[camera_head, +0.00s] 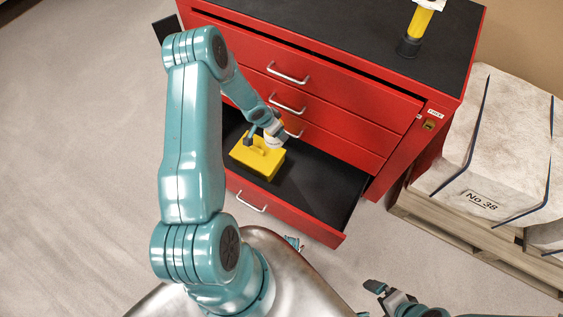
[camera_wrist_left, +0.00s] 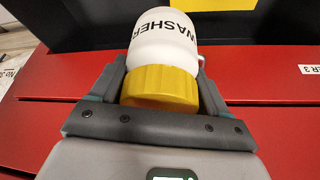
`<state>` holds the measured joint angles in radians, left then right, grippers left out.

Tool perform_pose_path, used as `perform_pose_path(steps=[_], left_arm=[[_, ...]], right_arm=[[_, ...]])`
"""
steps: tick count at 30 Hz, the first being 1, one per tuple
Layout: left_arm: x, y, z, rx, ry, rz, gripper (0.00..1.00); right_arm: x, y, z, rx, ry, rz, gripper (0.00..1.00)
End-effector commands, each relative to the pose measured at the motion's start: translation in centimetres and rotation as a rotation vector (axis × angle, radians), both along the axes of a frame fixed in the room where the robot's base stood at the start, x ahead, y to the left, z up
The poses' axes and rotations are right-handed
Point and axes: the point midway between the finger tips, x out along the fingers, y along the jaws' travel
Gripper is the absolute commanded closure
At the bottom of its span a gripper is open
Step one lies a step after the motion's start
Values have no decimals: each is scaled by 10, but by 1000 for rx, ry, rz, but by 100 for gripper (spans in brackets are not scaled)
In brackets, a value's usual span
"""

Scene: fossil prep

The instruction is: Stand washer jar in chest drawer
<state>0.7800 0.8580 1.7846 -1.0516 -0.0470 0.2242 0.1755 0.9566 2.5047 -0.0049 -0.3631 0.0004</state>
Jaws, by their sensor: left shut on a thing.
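The washer jar is white with a yellow lid and the word WASHER on its side; it fills the middle of the left wrist view (camera_wrist_left: 165,45). My left gripper (camera_wrist_left: 160,85) is shut on the jar at its yellow lid. In the head view, my left gripper (camera_head: 264,138) is over the open bottom drawer (camera_head: 325,205) of the red chest, close to the closed drawer fronts. The jar is small and partly hidden there. Whether it touches the drawer floor, I cannot tell. My right gripper (camera_head: 368,300) is open and empty at the bottom right.
A yellow box (camera_head: 257,156) with a handle sits in the open drawer, close to my left gripper. The drawer's right part is bare. Closed drawers with silver handles rise behind. A yellow-and-black object (camera_head: 416,32) stands on the chest top. A wrapped block (camera_head: 490,150) rests on a pallet at right.

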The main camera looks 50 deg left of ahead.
Motion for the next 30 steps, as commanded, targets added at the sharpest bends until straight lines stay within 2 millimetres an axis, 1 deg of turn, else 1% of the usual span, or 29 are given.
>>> perform_pose_path(steps=[1,9,12,15,20,22,27,30], left_arm=[[-1,0,-27,-1,1,3,60],[-2,-1,-98,1,0,1,60],[-2,-1,-120,1,0,1,60],[-1,-1,-133,1,0,0,60],[1,-1,-141,1,0,0,60],[1,-2,-147,1,0,0,60],[2,-1,-177,0,0,0,60],[2,-1,-184,1,-1,-1,60]], right_arm=[[0,0,-27,0,1,0,0],[-1,0,-94,0,1,-1,0],[-1,0,-115,0,1,-1,0],[-1,0,-127,0,1,-1,0],[1,-1,-133,0,-1,-3,0],[1,-1,-138,0,-1,-5,0],[4,-4,-164,-4,-7,-18,0],[6,-7,-170,-4,-11,-27,0]])
